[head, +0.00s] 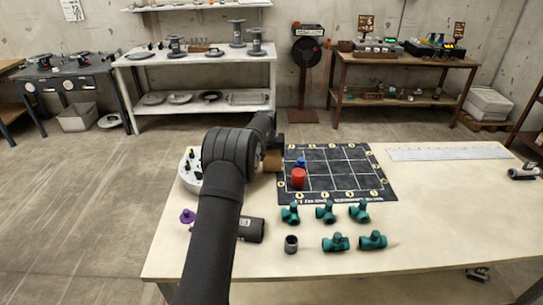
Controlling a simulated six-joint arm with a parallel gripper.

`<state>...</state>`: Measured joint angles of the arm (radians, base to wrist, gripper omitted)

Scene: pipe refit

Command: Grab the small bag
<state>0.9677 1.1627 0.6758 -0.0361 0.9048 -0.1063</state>
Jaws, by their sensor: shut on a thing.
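My gripper (273,149) is over the left edge of the black grid mat, partly hidden by my own dark arm. It is shut on a small brown thing (272,162), which may be the small bag; too little of it shows to be sure. I cannot tell whether it touches the table. A dark flat item with a pale label (251,229) lies on the table to the right of my forearm, partly hidden by it.
The grid mat (345,172) bears a red cylinder (298,178) and a blue piece (301,162). Several green pipe fittings (326,212) and a grey ring (291,244) stand in front. A white tray (188,172) and purple piece (187,215) are left. The table's right side is mostly clear.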

